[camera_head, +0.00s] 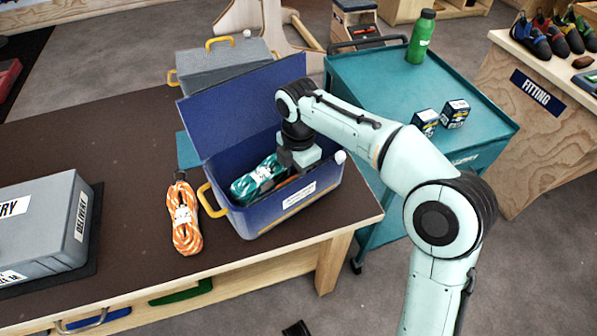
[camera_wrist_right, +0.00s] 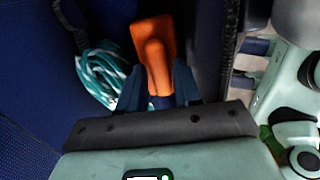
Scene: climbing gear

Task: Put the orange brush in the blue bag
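The blue bag (camera_head: 262,218) stands open on the brown table, its lid raised at the back. My right gripper (camera_head: 294,168) reaches down into it from above. In the right wrist view the orange brush (camera_wrist_right: 153,48) lies between the two fingertips (camera_wrist_right: 157,76), one dark finger on each side. I cannot tell whether the fingers press on it. A little orange shows below the gripper in the head view (camera_head: 287,182). The brush is inside the bag's walls; whether it touches the floor is hidden. My left gripper is not in view.
A teal-and-white rope (camera_head: 256,177) lies in the bag beside the brush. An orange rope (camera_head: 185,222) lies on the table left of the bag. A grey delivery case (camera_head: 40,225) stands further left. A teal cart (camera_head: 385,75) with a green bottle (camera_head: 421,37) and two small boxes stands right.

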